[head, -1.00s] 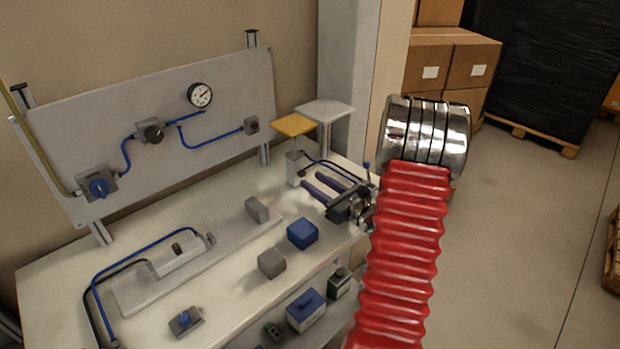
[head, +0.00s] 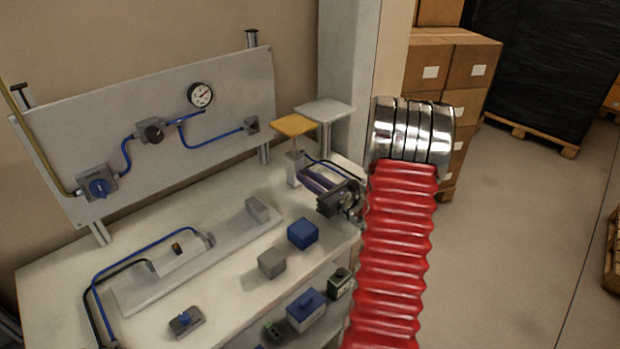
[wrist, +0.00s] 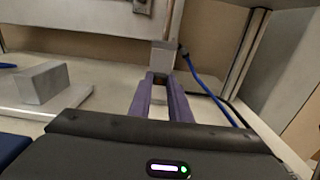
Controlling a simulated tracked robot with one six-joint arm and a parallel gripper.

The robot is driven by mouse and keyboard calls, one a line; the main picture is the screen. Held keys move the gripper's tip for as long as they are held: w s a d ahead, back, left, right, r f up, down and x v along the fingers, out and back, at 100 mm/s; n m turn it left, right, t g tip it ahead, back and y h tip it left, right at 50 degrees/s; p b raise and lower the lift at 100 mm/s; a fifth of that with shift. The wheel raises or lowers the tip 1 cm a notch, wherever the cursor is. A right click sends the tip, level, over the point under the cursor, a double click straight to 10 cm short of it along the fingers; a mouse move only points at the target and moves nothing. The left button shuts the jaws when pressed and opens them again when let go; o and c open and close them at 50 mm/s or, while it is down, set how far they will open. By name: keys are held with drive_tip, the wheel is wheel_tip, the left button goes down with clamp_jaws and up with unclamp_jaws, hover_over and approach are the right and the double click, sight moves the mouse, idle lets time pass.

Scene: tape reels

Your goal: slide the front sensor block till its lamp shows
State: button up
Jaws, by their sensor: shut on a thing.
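A grey upright block (head: 293,168), seemingly the sensor block, stands at the back right of the bench below a yellow plate (head: 293,125). In the wrist view the grey block (wrist: 162,58) is straight ahead, with a blue cable (wrist: 205,90) beside it on the right. My gripper (head: 304,174) has its purple fingers at the block's lower part. In the wrist view my gripper (wrist: 160,79) is shut on it. A small dark orange-brown spot shows between the fingertips. I cannot tell whether it is a lamp or lit. The block's far side is hidden.
A blue block (head: 303,234) and a grey cube (head: 271,264) stand on the bench in front of my gripper. A rail plate (head: 135,298) carries another grey block (head: 257,209). A panel (head: 70,145) with a gauge stands behind. My red arm sleeve covers the bench's right end.

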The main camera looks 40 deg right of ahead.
clamp_jaws()
drive_tip(key=shift+r, duration=0.1)
drive_tip(key=shift+r, duration=1.7)
drive_tip(key=o, duration=0.7)
unclamp_jaws()
